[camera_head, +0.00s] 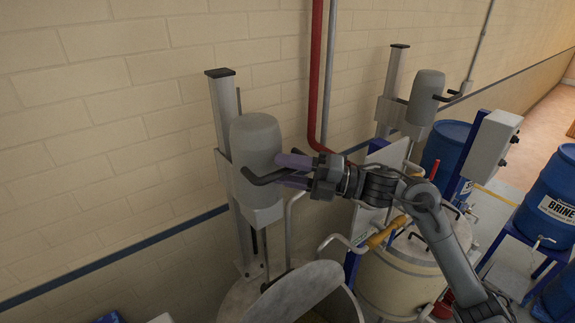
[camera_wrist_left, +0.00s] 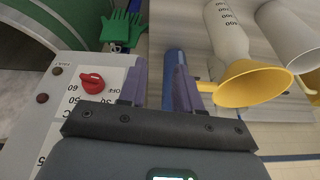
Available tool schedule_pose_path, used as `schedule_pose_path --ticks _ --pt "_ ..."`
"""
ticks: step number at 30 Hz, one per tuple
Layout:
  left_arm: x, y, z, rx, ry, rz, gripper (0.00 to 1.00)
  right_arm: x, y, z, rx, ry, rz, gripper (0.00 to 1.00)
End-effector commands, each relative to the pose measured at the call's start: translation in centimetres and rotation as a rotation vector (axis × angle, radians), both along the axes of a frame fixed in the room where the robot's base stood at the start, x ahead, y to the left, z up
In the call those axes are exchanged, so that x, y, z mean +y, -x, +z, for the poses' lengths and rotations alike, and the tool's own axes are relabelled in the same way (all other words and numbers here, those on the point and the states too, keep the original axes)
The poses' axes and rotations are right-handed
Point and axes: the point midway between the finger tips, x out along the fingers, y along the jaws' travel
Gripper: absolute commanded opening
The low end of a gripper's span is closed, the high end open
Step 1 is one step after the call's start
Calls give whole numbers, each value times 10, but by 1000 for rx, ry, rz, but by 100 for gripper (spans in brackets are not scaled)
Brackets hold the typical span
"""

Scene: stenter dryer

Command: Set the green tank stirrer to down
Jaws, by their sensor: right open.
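A stirrer with a grey motor housing (camera_head: 257,145) sits high on an upright metal post (camera_head: 224,105) against the wall. A dark handle (camera_head: 262,178) sticks out from its front. Below it is a tank with a grey lid (camera_head: 305,290); no green shows on it here. My right gripper (camera_head: 286,171) is open at the right side of the housing, its purple fingers at the handle; I cannot tell whether they touch it. In the left wrist view my left gripper (camera_wrist_left: 158,88) has its fingers apart, with nothing clearly held between them.
A second stirrer (camera_head: 426,97) stands farther back above a cream tank (camera_head: 395,280). A red pipe (camera_head: 315,80) runs down the wall. Blue barrels (camera_head: 553,195) stand at right. The left wrist view shows a red knob (camera_wrist_left: 93,82), a yellow funnel (camera_wrist_left: 245,82) and a green glove (camera_wrist_left: 121,28).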

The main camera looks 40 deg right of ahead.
Motion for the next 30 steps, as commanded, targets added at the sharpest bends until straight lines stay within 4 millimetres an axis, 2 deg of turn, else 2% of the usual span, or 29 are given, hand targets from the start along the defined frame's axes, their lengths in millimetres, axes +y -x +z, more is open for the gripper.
schedule_pose_path --ticks 8,11,17,26,30 --pt "0 0 0 0 0 0 33 1 -1 0 0 0 0 43" --pt "0 0 0 0 1 0 33 1 -1 0 0 0 0 31" --pt "0 0 0 0 1 0 33 1 -1 0 0 0 0 0" --pt "0 0 -1 1 1 0 33 1 -1 -1 0 0 0 0" --pt "0 0 -9 0 1 0 33 3 -2 -11 1 1 4 0"
